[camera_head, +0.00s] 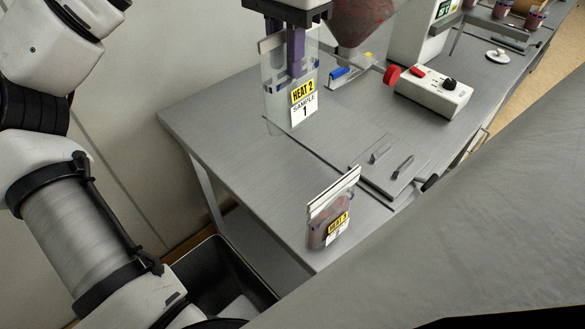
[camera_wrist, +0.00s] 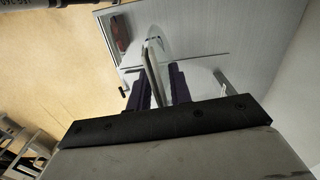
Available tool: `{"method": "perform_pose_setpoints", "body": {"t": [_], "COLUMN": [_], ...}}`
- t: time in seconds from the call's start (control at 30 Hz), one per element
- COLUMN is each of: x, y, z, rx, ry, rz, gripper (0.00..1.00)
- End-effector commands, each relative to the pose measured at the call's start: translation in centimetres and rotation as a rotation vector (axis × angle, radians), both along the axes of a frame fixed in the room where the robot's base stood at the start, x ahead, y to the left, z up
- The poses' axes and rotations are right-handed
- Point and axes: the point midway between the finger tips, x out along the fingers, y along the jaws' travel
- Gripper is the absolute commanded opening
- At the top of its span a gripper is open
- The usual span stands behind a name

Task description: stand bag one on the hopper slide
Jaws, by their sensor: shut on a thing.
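Bag one (camera_head: 291,100) is a clear bag with a yellow and white label reading HEAT 2 SAMPLE 1. It hangs upright below my gripper (camera_head: 295,62), whose purple fingers are shut on its upper part. The wrist view shows the bag edge-on (camera_wrist: 152,72) between the fingers (camera_wrist: 158,92). The bag seems to be above the grey table; the gap under it is hard to judge. A reddish hopper cone (camera_head: 360,18) is just right of my gripper. A flat grey plate with two small handles (camera_head: 388,167) lies on the table; I cannot tell if it is the hopper slide.
A second labelled bag with reddish contents (camera_head: 332,212) stands at the table's (camera_head: 222,122) front edge. A white control box with knobs (camera_head: 432,91) and a blue-handled item (camera_head: 347,72) are behind. A black bin (camera_head: 225,275) is below. The left table top is clear.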

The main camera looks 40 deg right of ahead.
Motion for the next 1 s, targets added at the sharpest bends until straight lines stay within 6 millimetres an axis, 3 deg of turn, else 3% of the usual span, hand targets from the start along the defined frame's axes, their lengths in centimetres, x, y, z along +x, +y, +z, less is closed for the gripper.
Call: {"method": "perform_pose_setpoints", "body": {"t": [0.17, 0.7, 1.0], "x": [0.0, 0.0, 0.0], "y": [0.0, 0.0, 0.1], "z": [-0.8, -13.2, -16.5], "rx": [0.001, 0.0, 0.002], "ry": [0.002, 0.004, 0.001], "rz": [-0.002, 0.0, 0.001], "gripper": [0.0, 0.0, 0.0]}}
